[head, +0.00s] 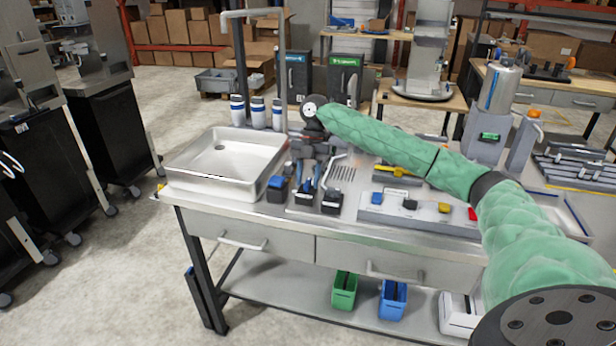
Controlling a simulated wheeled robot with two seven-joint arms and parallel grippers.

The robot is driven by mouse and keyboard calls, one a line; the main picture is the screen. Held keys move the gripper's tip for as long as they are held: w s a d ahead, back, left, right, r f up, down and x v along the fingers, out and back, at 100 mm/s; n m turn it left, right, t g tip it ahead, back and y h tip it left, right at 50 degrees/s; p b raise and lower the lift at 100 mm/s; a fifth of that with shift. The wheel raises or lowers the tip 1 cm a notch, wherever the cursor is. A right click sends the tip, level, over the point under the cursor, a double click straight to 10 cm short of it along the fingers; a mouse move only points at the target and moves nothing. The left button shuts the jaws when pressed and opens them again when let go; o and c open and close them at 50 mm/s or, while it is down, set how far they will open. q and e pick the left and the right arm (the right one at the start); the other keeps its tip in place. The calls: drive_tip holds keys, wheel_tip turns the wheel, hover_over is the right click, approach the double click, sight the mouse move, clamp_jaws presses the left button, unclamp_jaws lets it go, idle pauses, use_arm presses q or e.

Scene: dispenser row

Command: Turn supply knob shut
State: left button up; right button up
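My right arm, in a green sleeve, reaches in from the right. Its dark wrist and gripper (312,146) hang over the bench just right of the steel basin (190,175). The gripper's fingers blend into the dark fittings there, so I cannot tell if they are open or shut, or touch anything. My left gripper does not show.
Several blue-and-white bottles (258,112) stand behind the basin. Small blocks with blue tops (277,188) sit at the bench's front edge. A grey panel with coloured buttons (418,212) lies right, below my forearm. Green (344,292) and blue (392,300) bins stand on the lower shelf.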

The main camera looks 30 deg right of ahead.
clamp_jaws()
